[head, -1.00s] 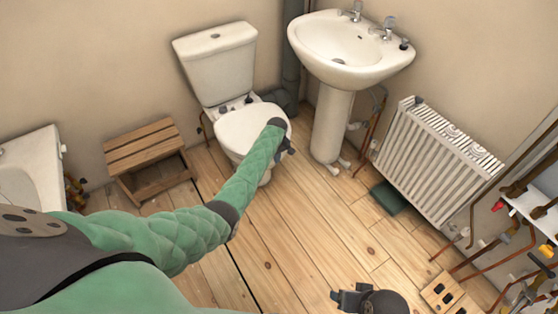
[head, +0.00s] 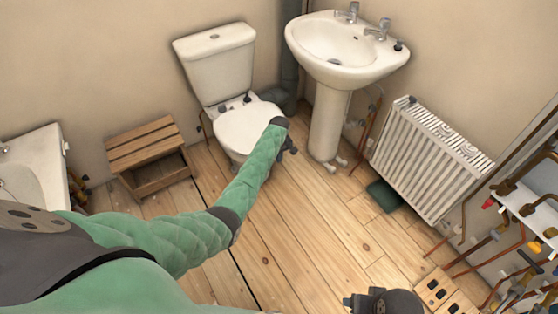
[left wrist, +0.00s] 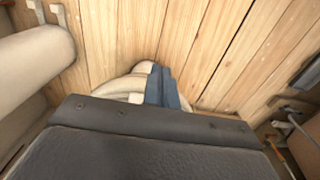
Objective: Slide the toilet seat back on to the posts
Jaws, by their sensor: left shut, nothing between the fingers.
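The white toilet seat (head: 240,128) lies flat over the bowl of the toilet, its front right part partly hidden by my left arm. Two small dark fittings, the posts (head: 224,108), show at its rear edge in front of the cistern. I cannot tell whether the seat is on them. My left gripper (head: 290,146) is shut and empty at the seat's front right edge; contact is unclear. In the left wrist view its blue-grey fingers (left wrist: 160,84) lie together beside a white curved rim (left wrist: 128,84). My right gripper (head: 348,300) is at the bottom edge, partly cut off.
The white cistern (head: 218,62) stands behind the seat. A wooden stool (head: 145,145) is left of the toilet, the basin pedestal (head: 330,125) right of it. A radiator (head: 428,160) and copper pipes (head: 500,230) line the right. The middle floor is clear.

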